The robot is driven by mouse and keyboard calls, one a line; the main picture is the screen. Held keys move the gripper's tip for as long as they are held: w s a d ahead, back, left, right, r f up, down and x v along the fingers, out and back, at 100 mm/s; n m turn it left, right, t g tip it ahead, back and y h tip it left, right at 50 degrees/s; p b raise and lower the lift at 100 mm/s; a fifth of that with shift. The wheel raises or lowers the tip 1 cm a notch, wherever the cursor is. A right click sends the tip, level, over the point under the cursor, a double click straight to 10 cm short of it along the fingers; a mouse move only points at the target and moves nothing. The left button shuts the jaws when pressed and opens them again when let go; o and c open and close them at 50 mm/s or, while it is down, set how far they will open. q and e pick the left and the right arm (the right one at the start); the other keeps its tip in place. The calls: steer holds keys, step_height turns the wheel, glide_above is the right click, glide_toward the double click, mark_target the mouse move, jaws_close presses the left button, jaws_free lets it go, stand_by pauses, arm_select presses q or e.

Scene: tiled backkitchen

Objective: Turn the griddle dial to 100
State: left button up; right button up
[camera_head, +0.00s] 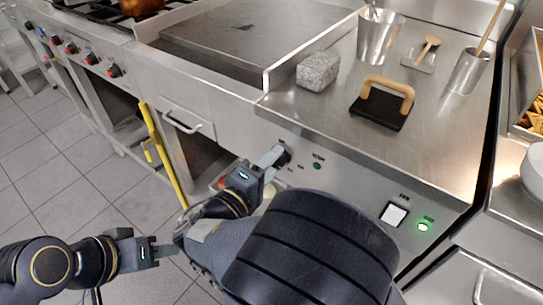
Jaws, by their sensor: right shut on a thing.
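The dark griddle dial (285,153) is at the left part of that panel. My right gripper (277,156) reaches up to the panel and is shut on the dial. Its fingers hide most of the dial, so its pointer and setting cannot be read. My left gripper (172,251) is low at the left, over the floor and away from the panel. I cannot tell whether its fingers are apart.
A green lamp (423,226) glows near a white switch (394,214). A yellow bar (165,155) stands left of my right arm.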

arm_select(q)
steer(key=shift+r+p, duration=0.3)
steer(key=shift+r, duration=0.15)
arm_select(e)
steer(key=shift+n, duration=0.5)
steer(key=o, duration=1)
